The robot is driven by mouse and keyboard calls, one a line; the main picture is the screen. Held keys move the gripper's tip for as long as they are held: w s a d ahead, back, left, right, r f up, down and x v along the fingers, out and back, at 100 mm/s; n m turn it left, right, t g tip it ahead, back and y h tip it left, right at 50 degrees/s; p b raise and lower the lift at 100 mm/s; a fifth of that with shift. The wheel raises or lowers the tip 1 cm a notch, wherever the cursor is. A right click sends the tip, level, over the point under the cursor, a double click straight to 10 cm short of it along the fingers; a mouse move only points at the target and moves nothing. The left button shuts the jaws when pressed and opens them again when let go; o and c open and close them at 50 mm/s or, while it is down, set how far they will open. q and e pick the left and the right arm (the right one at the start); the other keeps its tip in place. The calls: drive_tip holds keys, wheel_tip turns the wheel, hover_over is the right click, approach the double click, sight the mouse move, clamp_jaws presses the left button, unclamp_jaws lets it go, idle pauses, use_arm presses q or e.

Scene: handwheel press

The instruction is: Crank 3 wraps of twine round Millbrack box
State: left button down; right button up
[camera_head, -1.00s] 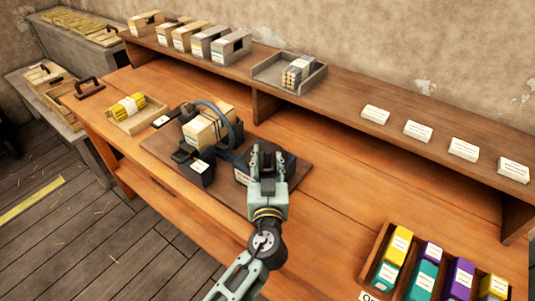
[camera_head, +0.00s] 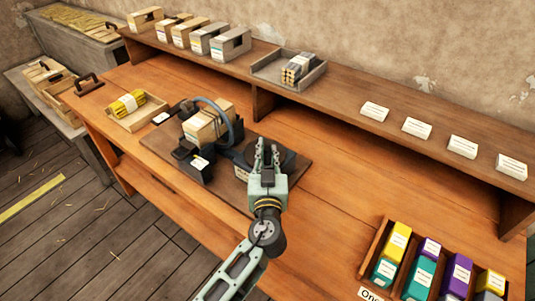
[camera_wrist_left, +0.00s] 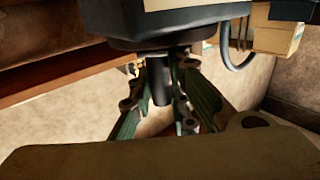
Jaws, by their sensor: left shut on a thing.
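The tan box (camera_head: 202,127) sits in the dark wrapping machine on the bench, with the machine's dark ring (camera_head: 232,117) arching around it. A pale band shows across the box; whether it is twine I cannot tell. My left gripper (camera_head: 267,148) is at the machine's right side, by a dark round part (camera_head: 287,160). In the left wrist view its fingers (camera_wrist_left: 163,92) are shut on a dark upright handle (camera_wrist_left: 159,80) under a dark disc. The gripper hides part of the crank in the head view. My right gripper is out of view.
A tray of yellow rolls (camera_head: 138,116) is left of the machine. Boxes (camera_head: 203,40), a grey tray (camera_head: 262,69) and several white cards (camera_head: 417,128) are on the raised shelf. A compartmented crate (camera_head: 369,250) is at the front right. The bench between is clear.

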sight(254, 152)
use_arm(q)
drive_tip(key=shift+a+m+h, duration=0.15)
drive_tip(key=shift+m+h, duration=0.15)
drive_tip(key=shift+h, duration=0.2)
drive_tip(key=shift+a+h, duration=0.15)
drive_tip(key=shift+h, duration=0.15)
drive_tip(key=shift+a+m+h, duration=0.3)
drive_tip(key=shift+m+h, duration=0.6)
drive_tip(key=shift+h, duration=0.2)
drive_tip(key=m+g+h+p, duration=0.1)
drive_tip(key=h, duration=0.1)
drive_tip(key=a+m+g+h+p, duration=0.1)
drive_tip(key=h, duration=0.1)
drive_tip(key=m+h+p, duration=0.1)
drive_tip(key=m, duration=0.1)
drive_tip(key=shift+w+a+r+g+h+p, duration=0.2)
drive_tip(key=shift+a+g+h+p, duration=0.15)
drive_tip(key=shift+g+h, duration=0.05)
drive_tip(key=shift+w+a+f+m+g+h+p, duration=0.1)
drive_tip(key=shift+a+m+g+h+p, duration=0.15)
drive_tip(key=shift+m+g+h, duration=0.35)
drive_tip(key=shift+w+a+f+m+g+h+p, duration=0.1)
drive_tip(key=shift+m+g+h+p, duration=0.15)
drive_tip(key=shift+m+g+h, duration=0.35)
drive_tip(key=shift+h, duration=0.4)
drive_tip(key=c, duration=1.6)
unclamp_jaws()
drive_tip(key=shift+c, duration=0.2)
